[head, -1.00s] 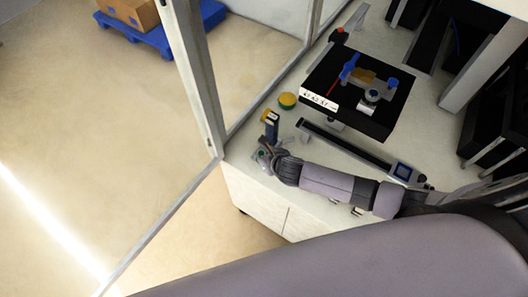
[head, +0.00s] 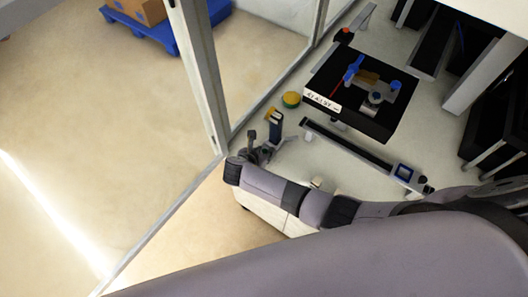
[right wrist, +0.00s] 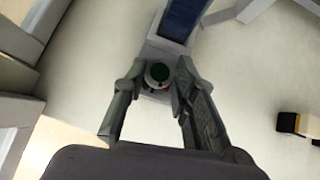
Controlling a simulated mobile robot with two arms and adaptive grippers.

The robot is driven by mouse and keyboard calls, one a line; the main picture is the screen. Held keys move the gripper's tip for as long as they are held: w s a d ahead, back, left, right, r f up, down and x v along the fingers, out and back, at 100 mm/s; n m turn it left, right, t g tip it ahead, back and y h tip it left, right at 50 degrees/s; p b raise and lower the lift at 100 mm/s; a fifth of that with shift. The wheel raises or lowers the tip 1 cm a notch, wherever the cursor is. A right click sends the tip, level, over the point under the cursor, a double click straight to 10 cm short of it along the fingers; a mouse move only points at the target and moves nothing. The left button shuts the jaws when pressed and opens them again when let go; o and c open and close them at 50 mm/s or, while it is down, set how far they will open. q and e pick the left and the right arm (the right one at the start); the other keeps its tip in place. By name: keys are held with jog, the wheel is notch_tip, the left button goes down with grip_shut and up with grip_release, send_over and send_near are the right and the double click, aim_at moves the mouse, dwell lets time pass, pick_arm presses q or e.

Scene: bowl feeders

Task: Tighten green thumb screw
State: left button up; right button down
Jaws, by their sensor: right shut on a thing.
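The green thumb screw (right wrist: 159,72) shows in the right wrist view as a round green top on a pale body. It sits at the foot of a fixture with a dark blue upright panel (right wrist: 182,18). My right gripper (right wrist: 160,76) has its two fingertips on either side of the screw and is shut on it. In the head view my right gripper (head: 264,151) is at the near left corner of the table, beside the upright panel (head: 276,123). The screw cannot be made out there. My left gripper is not in view.
A frame post (head: 203,80) stands to the left.

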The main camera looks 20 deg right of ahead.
jog(key=shift+w+a+f+m+g+h+b, duration=0.1)
jog(key=shift+m+g+h+b, duration=0.35)
jog(key=shift+m, duration=0.35)
jog(key=shift+a+m+g+h+b, duration=0.1)
jog(key=shift+m+g+h+b, duration=0.2)
jog(key=shift+m+g, duration=0.4)
jog(key=shift+m, duration=0.3)
jog(key=c, duration=1.6)
grip_release()
jog(key=shift+o, duration=0.2)
jog(key=shift+w+r, duration=0.1)
jog(key=shift+r, duration=0.1)
notch_tip(320, 180, up, 10)
jog(key=shift+f, duration=0.2)
